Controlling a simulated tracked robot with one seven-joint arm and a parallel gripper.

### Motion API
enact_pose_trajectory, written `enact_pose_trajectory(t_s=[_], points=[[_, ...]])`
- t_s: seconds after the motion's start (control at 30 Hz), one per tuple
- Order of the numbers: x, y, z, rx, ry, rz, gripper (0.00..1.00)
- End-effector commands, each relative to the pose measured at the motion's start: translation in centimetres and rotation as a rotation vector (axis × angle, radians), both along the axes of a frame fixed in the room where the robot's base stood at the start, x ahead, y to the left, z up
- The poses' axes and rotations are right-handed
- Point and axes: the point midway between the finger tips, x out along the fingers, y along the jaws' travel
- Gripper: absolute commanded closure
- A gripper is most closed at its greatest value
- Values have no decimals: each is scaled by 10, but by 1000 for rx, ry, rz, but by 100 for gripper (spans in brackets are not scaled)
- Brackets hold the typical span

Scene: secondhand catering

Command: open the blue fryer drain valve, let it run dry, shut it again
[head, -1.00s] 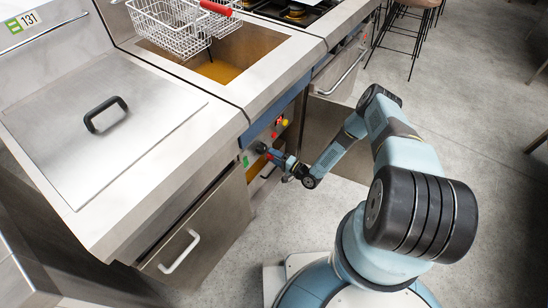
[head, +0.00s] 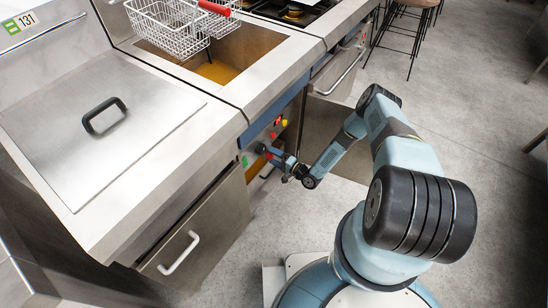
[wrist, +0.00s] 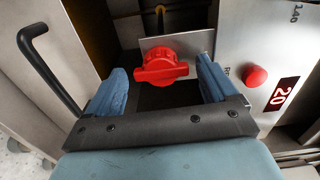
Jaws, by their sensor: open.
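The fryer (head: 262,130) has a blue front strip, and its open well holds yellow oil (head: 217,72). In the wrist view a red valve knob (wrist: 160,66) with a crosswise grip bar sits on a small metal plate. The bar lies roughly level in the picture. My gripper (wrist: 165,85) is open, with one blue finger on each side of the knob and visible gaps between. In the head view my gripper (head: 264,151) is low at the fryer's front, and the knob cannot be made out there. Whether oil is flowing cannot be seen.
A red button (wrist: 255,76) and a "20" label (wrist: 283,95) are right of the knob. A black bar handle (wrist: 45,70) stands out at left. Wire baskets (head: 170,28) hang over the well. A steel lid (head: 95,130) covers the left unit.

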Motion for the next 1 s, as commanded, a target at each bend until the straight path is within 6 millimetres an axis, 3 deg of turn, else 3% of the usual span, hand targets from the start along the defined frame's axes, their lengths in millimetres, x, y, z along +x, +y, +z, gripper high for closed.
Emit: enact_pose_trajectory(t_s=[0.17,0.7,1.0], points=[[-12,-16,0,0,2,-2,14],[-71,-94,-1,-2,1,-2,14],[-82,-108,-1,-1,1,-2,14]])
